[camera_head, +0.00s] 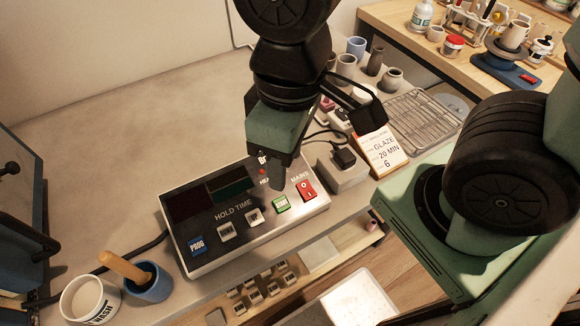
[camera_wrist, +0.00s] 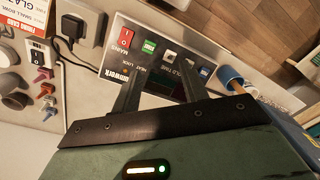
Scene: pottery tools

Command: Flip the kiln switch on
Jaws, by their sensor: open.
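The kiln control box (camera_head: 230,255) is a grey-white panel on the bench with dark displays and a row of buttons. Its red MAINS rocker switch (camera_head: 306,190) is at the right end; it also shows in the wrist view (camera_wrist: 126,38). I cannot tell which side is pressed. A green START button (camera_head: 281,203) is just left of the switch. My gripper (camera_head: 279,180) points down over the panel, left of and behind the switch. In the wrist view, its two dark fingers (camera_wrist: 160,72) are spread with nothing between them. The fingers hide part of the panel.
A black plug in a socket block (camera_head: 343,160) and a glaze card (camera_head: 379,150) stand right of the box. A wire rack (camera_head: 424,120) and cups are behind. A blue pot (camera_head: 148,283) and a white cup (camera_head: 88,300) are at front left. The back-left bench is clear.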

